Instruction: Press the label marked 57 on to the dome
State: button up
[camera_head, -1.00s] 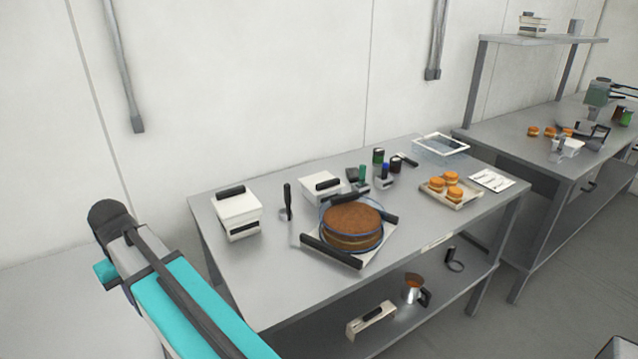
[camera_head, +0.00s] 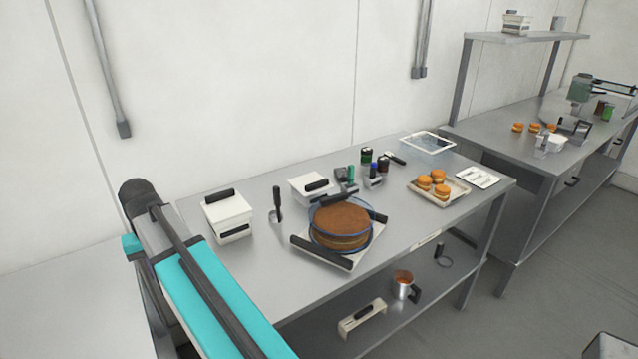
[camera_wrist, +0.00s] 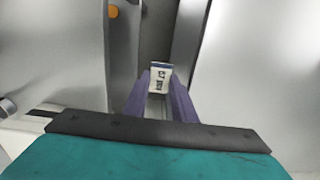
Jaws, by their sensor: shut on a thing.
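My gripper (camera_wrist: 160,90) shows in the wrist view, its two purple fingers shut on a small white label (camera_wrist: 160,76). Dark marks on the label look sideways and are too small to read surely. In the head view, a clear dome with blue-looking edges (camera_head: 313,222) seems to stand around a brown layered cake (camera_head: 341,222) on a pale board on the steel table. The gripper itself is out of the head view; only my teal arm shows at lower left, apart from the dome. A white sheet with dark marks (camera_head: 478,178) lies at the table's right end.
White boxes with black handles (camera_head: 228,215) stand left and behind the cake. Small jars (camera_head: 366,155) and a tray of orange-brown rounds (camera_head: 455,199) are to the right. A lower shelf holds a metal jug (camera_head: 403,286). Bare table (camera_head: 235,275) lies at front left.

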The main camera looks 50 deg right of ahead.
jog(key=s+d+r+m+p, duration=0.1)
jog(key=d+r+m, duration=0.1)
jog(key=d, duration=0.5)
jog(key=d+r+m+p, duration=0.1)
jog(key=d+m, duration=0.2)
jog(key=d, duration=0.3)
notch_tip(320, 180, up, 8)
jog(key=m+p, duration=0.7)
jog(key=m, duration=0.7)
send_over(346, 214)
jog(key=shift+d, duration=0.1)
jog(key=shift+s+m, duration=0.1)
jog(key=shift+m, duration=0.2)
jog(key=shift+f+b, duration=0.1)
jog(key=shift+b, duration=0.25)
jog(key=shift+f+b, duration=1.65)
jog(key=shift+f, duration=1.25)
jog(key=shift+f, duration=0.3)
